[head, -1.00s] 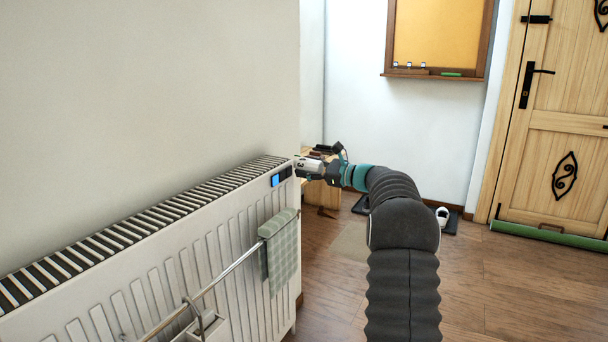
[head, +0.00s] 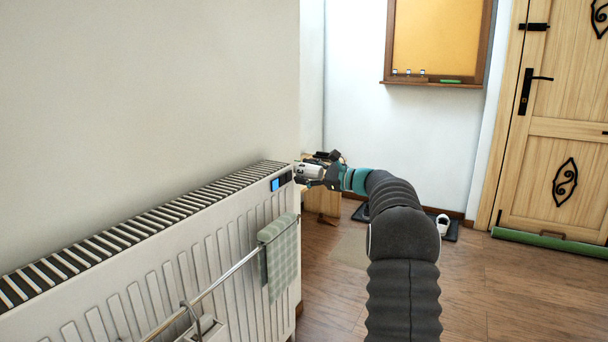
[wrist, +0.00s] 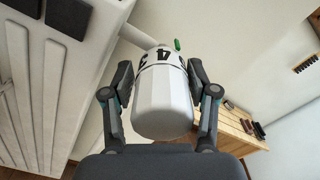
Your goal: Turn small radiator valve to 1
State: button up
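The small radiator valve (wrist: 163,105) is a white, rounded knob with black numbers on its collar. In the wrist view a 4 shows near the middle and a 3 to its left. A green mark (wrist: 177,44) shows just beyond the collar, to the right of the 4. In the head view the valve (head: 308,171) is at the radiator's far top corner, partly hidden by my gripper (head: 318,174).
The white radiator (head: 225,235) runs along the left wall, with a small blue display (head: 275,185), a rail and a checked towel (head: 280,255). A low wooden bench (head: 322,201) stands behind the valve. Open wooden floor (head: 520,290) lies to the right.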

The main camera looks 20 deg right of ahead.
jog(key=shift+o, duration=0.2)
jog(key=shift+d, duration=0.1)
jog(key=v, duration=1.2)
dwell(0.3)
